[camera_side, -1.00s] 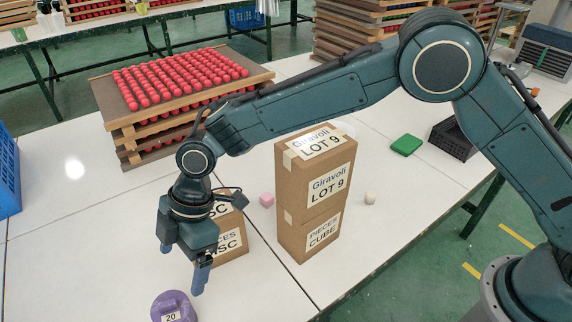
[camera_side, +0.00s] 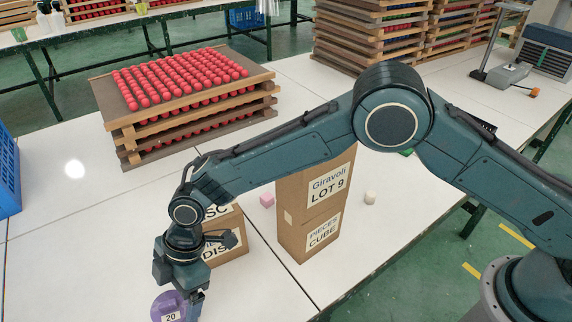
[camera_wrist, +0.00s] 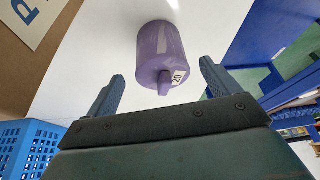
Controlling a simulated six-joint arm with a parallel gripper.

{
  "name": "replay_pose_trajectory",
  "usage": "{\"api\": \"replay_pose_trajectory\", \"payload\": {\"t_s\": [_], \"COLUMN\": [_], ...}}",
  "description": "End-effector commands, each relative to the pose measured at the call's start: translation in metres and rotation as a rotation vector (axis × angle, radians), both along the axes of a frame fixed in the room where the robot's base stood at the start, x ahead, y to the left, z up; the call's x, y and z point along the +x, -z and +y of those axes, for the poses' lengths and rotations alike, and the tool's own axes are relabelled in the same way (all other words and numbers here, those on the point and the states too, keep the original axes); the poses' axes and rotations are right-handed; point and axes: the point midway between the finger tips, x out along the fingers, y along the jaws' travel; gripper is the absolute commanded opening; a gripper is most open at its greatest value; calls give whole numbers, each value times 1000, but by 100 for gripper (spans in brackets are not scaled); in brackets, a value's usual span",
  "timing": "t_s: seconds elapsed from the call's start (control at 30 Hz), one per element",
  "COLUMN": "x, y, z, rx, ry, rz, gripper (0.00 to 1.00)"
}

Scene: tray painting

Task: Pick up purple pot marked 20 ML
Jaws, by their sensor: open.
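The purple pot (camera_side: 168,306) with a white label reading 20 stands on the white table at the bottom left of the side view. It also shows in the wrist view (camera_wrist: 160,50), beyond and between my fingertips, with a spout-like bit and part of its label facing my gripper. My gripper (camera_side: 176,296) is open and close to the pot, partly covering it in the side view. In the wrist view my gripper (camera_wrist: 162,85) has one blue finger on each side, with the pot apart from the jaws' palm. I cannot tell whether a finger touches it.
Stacked trays of red balls (camera_side: 185,95) are further back. A pink cube (camera_side: 267,200) and a pale piece (camera_side: 370,198) lie nearby. A blue crate (camera_side: 8,175) is at left.

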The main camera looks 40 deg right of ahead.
Motion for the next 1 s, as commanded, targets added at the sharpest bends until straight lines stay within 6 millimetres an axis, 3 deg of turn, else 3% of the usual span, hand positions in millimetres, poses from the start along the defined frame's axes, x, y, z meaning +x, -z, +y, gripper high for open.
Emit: {"api": "replay_pose_trajectory", "payload": {"t_s": [0.37,0.8,1.0], "x": [-1,-5,-5], "y": [7,45,50], "z": [3,21,23], "rx": [-1,0,0], "ry": [0,0,1], "rz": [1,2,2], "gripper": [88,88,88]}}
